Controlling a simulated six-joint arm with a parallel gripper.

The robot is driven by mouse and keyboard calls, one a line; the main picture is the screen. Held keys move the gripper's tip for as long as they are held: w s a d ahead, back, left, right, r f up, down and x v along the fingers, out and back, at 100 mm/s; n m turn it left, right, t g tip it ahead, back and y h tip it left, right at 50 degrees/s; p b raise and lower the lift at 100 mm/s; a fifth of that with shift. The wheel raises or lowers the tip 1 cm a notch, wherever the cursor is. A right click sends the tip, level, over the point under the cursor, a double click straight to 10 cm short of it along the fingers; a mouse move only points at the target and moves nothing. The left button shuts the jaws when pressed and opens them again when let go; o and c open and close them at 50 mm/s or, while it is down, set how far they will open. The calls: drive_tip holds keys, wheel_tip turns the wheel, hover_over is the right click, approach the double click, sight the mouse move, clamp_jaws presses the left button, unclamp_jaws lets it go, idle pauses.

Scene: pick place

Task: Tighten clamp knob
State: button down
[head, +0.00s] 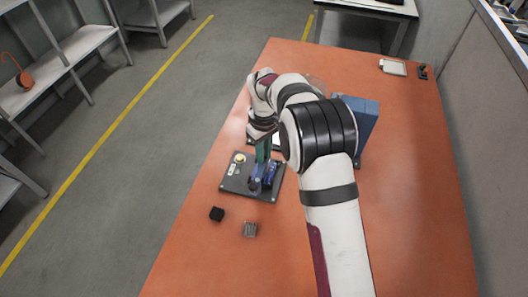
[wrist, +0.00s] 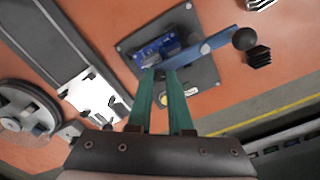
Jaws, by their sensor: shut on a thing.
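The blue clamp (head: 257,178) stands on a dark grey base plate (head: 232,186) on the orange table. In the wrist view the clamp (wrist: 150,50) has a long blue lever (wrist: 210,44) with a dark ball knob (wrist: 245,39) at its end. My gripper (head: 262,154) reaches down over the plate. Its green fingers (wrist: 161,74) are shut on part of the clamp near the inner end of the lever. The fingertips hide the gripped part, so I cannot tell its shape. The ball knob is apart from the fingers.
A black cube (head: 216,214) and a small grey metal block (head: 249,230) lie on the table in front of the plate. A blue upright object (head: 368,120) stands behind my arm. A white tray (head: 393,67) lies far back.

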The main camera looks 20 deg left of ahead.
drive_tip(key=m, duration=0.4)
drive_tip(key=shift+m, duration=0.3)
drive_tip(key=m, duration=0.3)
drive_tip(key=shift+m, duration=0.3)
drive_tip(key=m, duration=0.4)
drive_tip(key=shift+r, duration=0.1)
drive_tip(key=m, duration=1.6)
drive_tip(key=shift+m, duration=0.3)
drive_tip(key=c, duration=0.8)
unclamp_jaws()
